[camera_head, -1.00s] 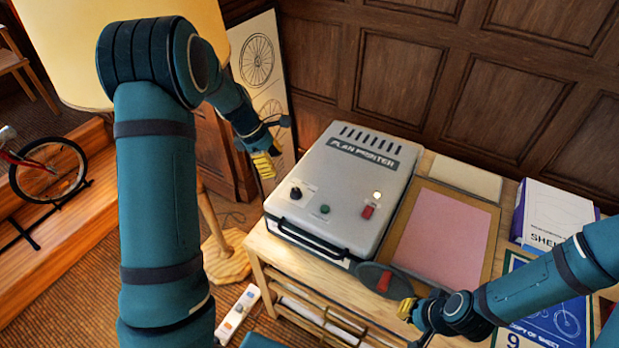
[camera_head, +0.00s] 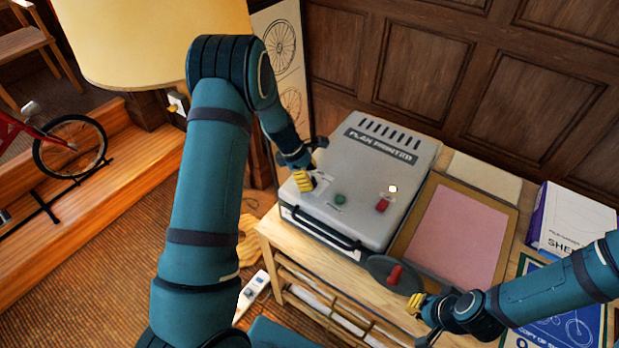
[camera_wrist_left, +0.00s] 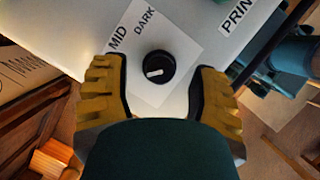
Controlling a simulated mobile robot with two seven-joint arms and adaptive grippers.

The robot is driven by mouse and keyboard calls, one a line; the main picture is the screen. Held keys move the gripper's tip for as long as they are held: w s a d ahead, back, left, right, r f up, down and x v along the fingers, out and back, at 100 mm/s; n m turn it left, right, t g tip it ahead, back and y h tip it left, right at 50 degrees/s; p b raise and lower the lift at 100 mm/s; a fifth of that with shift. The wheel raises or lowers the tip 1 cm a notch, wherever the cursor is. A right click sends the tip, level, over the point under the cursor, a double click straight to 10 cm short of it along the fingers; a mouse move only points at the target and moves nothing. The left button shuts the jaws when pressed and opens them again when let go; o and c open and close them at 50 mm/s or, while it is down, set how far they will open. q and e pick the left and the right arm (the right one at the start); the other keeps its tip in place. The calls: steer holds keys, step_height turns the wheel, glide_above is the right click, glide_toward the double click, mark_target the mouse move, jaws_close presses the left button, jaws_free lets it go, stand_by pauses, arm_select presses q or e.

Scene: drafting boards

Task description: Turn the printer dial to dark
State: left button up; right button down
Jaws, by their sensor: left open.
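The grey plan printer (camera_head: 365,165) stands on a wooden table. Its black dial (camera_wrist_left: 158,67) shows in the left wrist view on a white label reading MID and DARK, with the LIGHT side not visible. The dial's white pointer mark lies toward the left of that view. My left gripper (camera_wrist_left: 160,92) is open, its yellow fingers on either side of the dial; contact cannot be told. In the head view, my left gripper (camera_head: 308,182) is at the printer's front left corner and largely hides the dial. My right gripper (camera_head: 417,304) is by the table's front edge, its opening unclear.
A green button (camera_head: 340,198) and a red switch (camera_head: 383,205) are on the printer's top. A pink sheet on a board (camera_head: 458,235) and a white box (camera_head: 572,218) are to the right.

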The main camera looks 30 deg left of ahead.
arm_select(q)
steer(key=shift+d+f, duration=0.15)
steer(key=shift+f, duration=0.2)
jaws_close()
